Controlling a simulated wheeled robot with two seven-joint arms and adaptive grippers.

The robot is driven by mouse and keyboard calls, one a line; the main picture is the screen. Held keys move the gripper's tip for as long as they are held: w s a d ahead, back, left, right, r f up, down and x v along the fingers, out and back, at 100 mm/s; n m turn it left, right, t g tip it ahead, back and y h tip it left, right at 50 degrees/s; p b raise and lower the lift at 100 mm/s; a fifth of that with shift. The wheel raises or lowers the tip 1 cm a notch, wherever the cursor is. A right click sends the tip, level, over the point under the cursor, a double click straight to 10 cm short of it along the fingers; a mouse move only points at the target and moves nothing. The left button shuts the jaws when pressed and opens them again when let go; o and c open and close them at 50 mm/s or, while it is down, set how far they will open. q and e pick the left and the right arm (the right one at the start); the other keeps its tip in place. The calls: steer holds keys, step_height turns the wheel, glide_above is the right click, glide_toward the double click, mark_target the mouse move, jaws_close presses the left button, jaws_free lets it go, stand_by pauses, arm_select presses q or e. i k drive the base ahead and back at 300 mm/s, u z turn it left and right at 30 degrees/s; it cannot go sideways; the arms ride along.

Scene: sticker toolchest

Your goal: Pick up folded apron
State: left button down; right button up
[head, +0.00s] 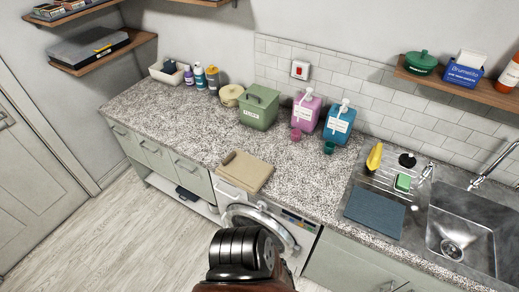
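Neither of my grippers shows in the head view.
A green bin (259,108), a pink dispenser (305,111) and a blue dispenser (339,122) stand behind the cloth. A blue-grey mat (375,212) and a sink (460,232) are to the right. The washing machine (262,222) is below. The counter left of the cloth is clear.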

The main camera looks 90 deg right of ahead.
mark_target(244, 170)
steer(key=z, duration=0.6)
steer(key=i, duration=0.3)
steer(key=z, duration=1.65)
steer(key=i, duration=0.45)
steer(key=z, duration=0.8)
